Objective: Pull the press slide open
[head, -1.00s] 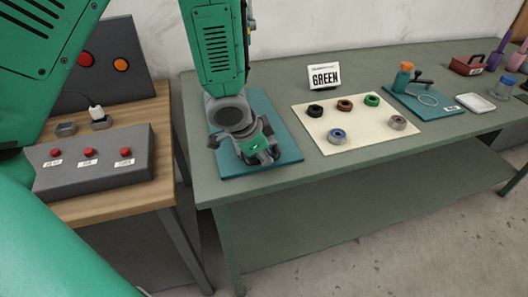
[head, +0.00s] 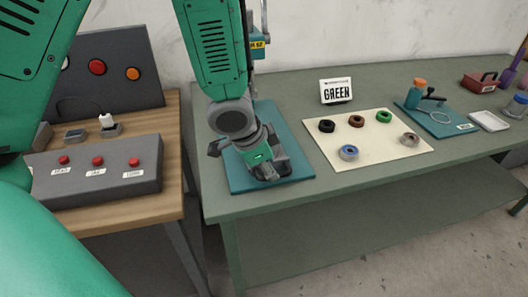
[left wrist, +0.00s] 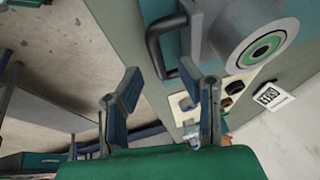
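The press stands on a teal base plate (head: 298,170) at the left end of the green bench. Its upper part (head: 259,52), with a yellow label, shows behind my arm. My left gripper (head: 262,170) is low over the plate and hides the lower press in the head view. In the left wrist view, a dark bar handle (left wrist: 154,50) stands out ahead of my left gripper (left wrist: 160,78). The two fingers are apart, with the handle's curved end between or just beyond their tips; contact cannot be told. A grey cylinder with a green ring (left wrist: 262,48) is beside the handle. My right gripper is not in view.
A teal tray (head: 452,127) is farther right. A grey button box (head: 100,182) stands on the wooden table at left, across a gap.

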